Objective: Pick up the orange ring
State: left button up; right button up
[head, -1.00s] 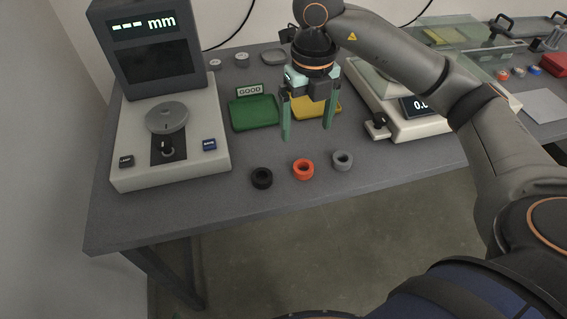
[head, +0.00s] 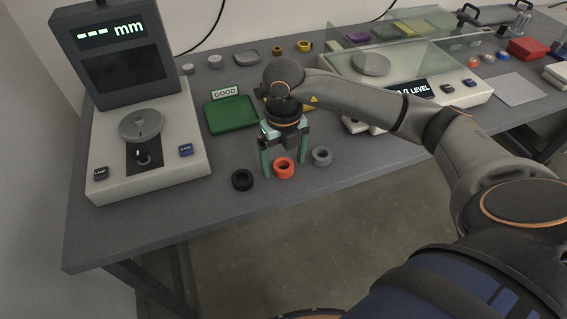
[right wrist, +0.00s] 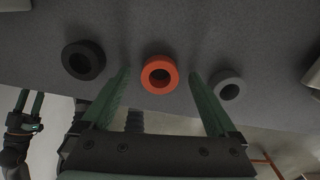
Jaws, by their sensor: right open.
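The orange ring (head: 284,168) lies flat on the grey table near its front edge, between a black ring (head: 242,180) and a grey ring (head: 322,156). My right gripper (head: 285,170) is open and points down at the orange ring, one finger towards each side of it. In the right wrist view the orange ring (right wrist: 159,75) shows between the two green fingers and just beyond their tips, not gripped. The black ring (right wrist: 83,60) and the grey ring (right wrist: 227,84) lie outside the fingers there. My left gripper (right wrist: 30,104) shows at the lower left of the right wrist view, its jaw opening unclear.
A measuring device (head: 148,150) with a display stands at the left. A green tray (head: 231,114) with a GOOD sign lies behind the rings. A yellow tray is mostly hidden by my right arm. A balance (head: 462,98) stands at the right. The table's front edge is close to the rings.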

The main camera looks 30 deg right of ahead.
jog(key=shift+f, duration=0.1)
jog(key=shift+c, duration=0.3)
jog(key=c, duration=1.4)
